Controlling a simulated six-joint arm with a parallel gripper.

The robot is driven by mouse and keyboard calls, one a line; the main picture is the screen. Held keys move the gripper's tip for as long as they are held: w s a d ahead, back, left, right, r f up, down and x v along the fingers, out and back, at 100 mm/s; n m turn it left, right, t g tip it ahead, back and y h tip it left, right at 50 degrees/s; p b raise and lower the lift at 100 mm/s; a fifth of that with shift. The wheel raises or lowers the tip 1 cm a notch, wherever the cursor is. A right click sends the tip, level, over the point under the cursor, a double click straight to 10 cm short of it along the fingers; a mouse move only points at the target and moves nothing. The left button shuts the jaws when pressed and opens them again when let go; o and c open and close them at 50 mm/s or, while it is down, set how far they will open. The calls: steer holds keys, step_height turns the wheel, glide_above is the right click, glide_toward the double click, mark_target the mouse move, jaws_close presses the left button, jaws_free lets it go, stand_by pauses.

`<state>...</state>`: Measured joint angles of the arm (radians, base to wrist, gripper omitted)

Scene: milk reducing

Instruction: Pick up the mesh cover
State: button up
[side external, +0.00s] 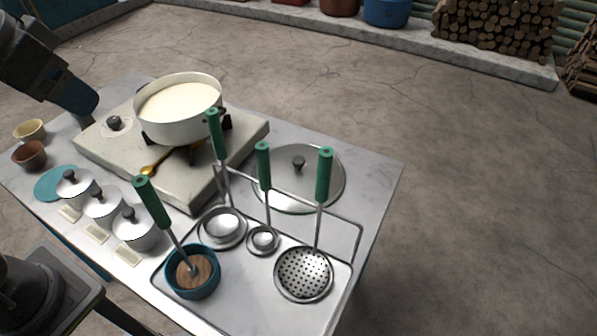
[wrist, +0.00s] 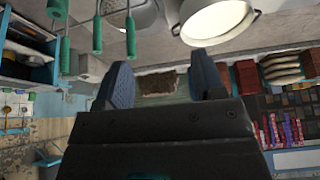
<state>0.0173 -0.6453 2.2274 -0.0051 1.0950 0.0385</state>
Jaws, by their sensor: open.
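A round grey cover (side external: 320,185) with a dark knob lies flat at the back right of the table, behind the ladle rack. I cannot make out a mesh in it. A grey disc (wrist: 143,14), likely the same cover, shows at the top of the wrist view, left of the pot and partly cut off. My gripper (wrist: 163,82) is open and empty, its two dark fingers wide apart. It is well away from the cover. In the side view my arm comes in at the upper left, and the fingertips cannot be clearly told.
A pot of milk (side external: 178,127) stands on the stove block (side external: 105,155). Green-handled ladles (side external: 263,165) and a skimmer (side external: 304,275) stand upright in the rack, close to the cover's front. Lidded canisters (side external: 103,207) and small bowls (side external: 29,155) are at the left.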

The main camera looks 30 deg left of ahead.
steer(key=w+d+r+m, duration=0.2)
steer(key=w+r, duration=0.2)
steer(key=w, duration=0.3)
steer(key=m+g+h, duration=0.1)
steer(key=m+g, duration=0.3)
steer(key=m, duration=0.2)
glide_above(298, 159)
steer(key=s+a, duration=0.1)
step_height(298, 159, down, 6)
steer(key=f, duration=2.6)
steer(key=shift+w+d+f, duration=0.15)
steer(key=shift+d+f, duration=0.05)
steer(key=shift+f, duration=0.15)
steer(key=shift+w+d+f, duration=0.1)
steer(key=shift+d+f, duration=0.05)
steer(key=shift+f, duration=0.75)
steer(key=shift+w+d+f, duration=0.1)
steer(key=shift+w+f, duration=0.05)
steer(key=shift+f, duration=0.8)
steer(key=shift+w+d+f, duration=0.1)
steer(key=shift+d+f, duration=0.05)
steer(key=shift+f, duration=0.75)
steer(key=shift+c, duration=0.4)
steer(key=shift+r, duration=0.1)
steer(key=c, duration=1)
